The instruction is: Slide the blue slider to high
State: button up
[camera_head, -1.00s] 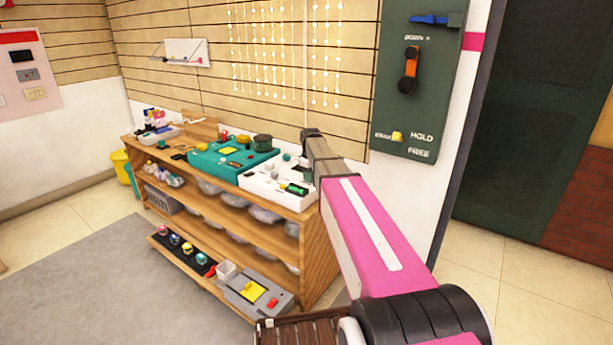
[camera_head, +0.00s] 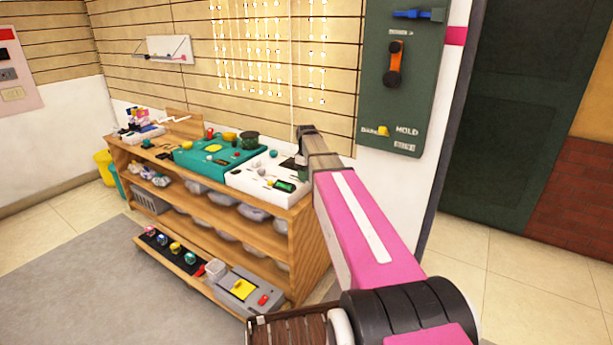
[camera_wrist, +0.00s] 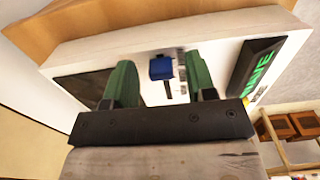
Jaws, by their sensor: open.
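In the wrist view a small blue slider knob (camera_wrist: 161,68) sits on a white panel (camera_wrist: 215,62), with a short dark stem or slot just below it in the picture. My gripper (camera_wrist: 159,62) is open, with one green finger on each side of the knob in this view. A gap shows on both sides; I cannot tell how far the fingertips are from the panel. In the head view the white panel (camera_head: 250,183) lies on top of the wooden shelf's right end. My arm reaches there and hides part of it. The knob cannot be made out there.
The wooden shelf (camera_head: 309,222) also holds a teal panel (camera_head: 190,158) left of the white one. A green wall board (camera_head: 372,110) with blue and orange handles hangs right of my arm. A black plate with green lettering (camera_wrist: 256,68) is right of the knob.

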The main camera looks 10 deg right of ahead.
notch_tip(320, 180, up, 10)
jog(key=shift+r, duration=0.15)
dwell(0.3)
